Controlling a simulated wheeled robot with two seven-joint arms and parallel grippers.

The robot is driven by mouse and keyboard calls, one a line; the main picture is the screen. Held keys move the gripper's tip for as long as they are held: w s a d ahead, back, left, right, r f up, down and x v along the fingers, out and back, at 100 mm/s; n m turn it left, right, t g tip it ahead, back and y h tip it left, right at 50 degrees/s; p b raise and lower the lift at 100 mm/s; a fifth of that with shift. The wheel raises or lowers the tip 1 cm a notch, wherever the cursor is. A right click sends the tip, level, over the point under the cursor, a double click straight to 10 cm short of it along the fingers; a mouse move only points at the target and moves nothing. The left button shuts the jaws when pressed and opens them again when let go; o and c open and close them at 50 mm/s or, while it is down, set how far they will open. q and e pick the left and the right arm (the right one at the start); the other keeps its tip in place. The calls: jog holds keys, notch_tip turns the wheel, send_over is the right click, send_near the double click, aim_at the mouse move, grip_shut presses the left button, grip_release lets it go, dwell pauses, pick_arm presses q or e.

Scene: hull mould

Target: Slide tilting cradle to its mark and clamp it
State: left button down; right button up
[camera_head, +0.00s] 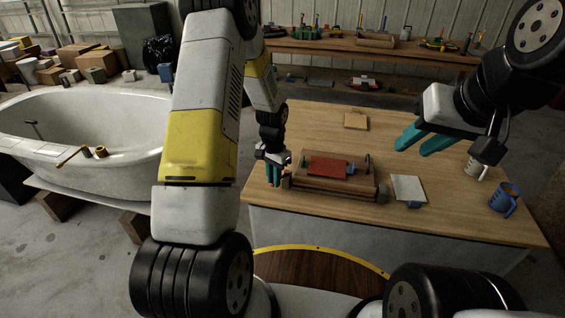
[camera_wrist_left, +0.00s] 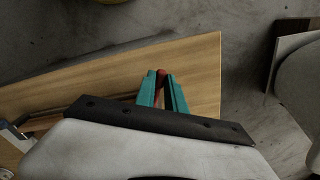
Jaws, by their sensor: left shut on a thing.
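The wooden tilting cradle (camera_head: 312,187), with a red pad (camera_head: 327,166) on top, lies on the workbench in the head view. My left gripper (camera_head: 273,180) is at the cradle's left end, fingers pointing down. In the left wrist view its teal fingers (camera_wrist_left: 162,84) are shut on a small red-brown piece (camera_wrist_left: 161,73). The fingers hide most of that piece, and I cannot tell whether it is part of the cradle or a clamp. My right gripper (camera_head: 414,150) is open and empty above the bench, right of the cradle. I cannot make out the mark.
A white sheet (camera_head: 408,187) lies right of the cradle. A small wooden block (camera_head: 355,121) is at the back. The bench top (camera_head: 310,125) behind the cradle is mostly clear.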

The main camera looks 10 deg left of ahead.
pick_arm(q)
jog(key=shift+w+a+m, duration=0.45)
jog(key=shift+a+m, duration=0.2)
jog(key=shift+m, duration=0.45)
jog(key=m, duration=0.1)
jog(key=w+a+m, duration=0.1)
jog(key=shift+w+m, duration=0.1)
jog(key=shift+m, duration=0.3)
jog(key=w+m, duration=0.1)
jog(key=m, duration=0.1)
jog(key=w+a+m, duration=0.1)
jog(key=m, duration=0.1)
jog(key=shift+w+a, duration=0.1)
jog(key=shift+w, duration=0.05)
jog(key=shift+w+a+m, duration=0.1)
jog(key=shift+w+m, duration=0.75)
jog(key=shift+m, duration=0.65)
jog(key=c, duration=1.4)
grip_release()
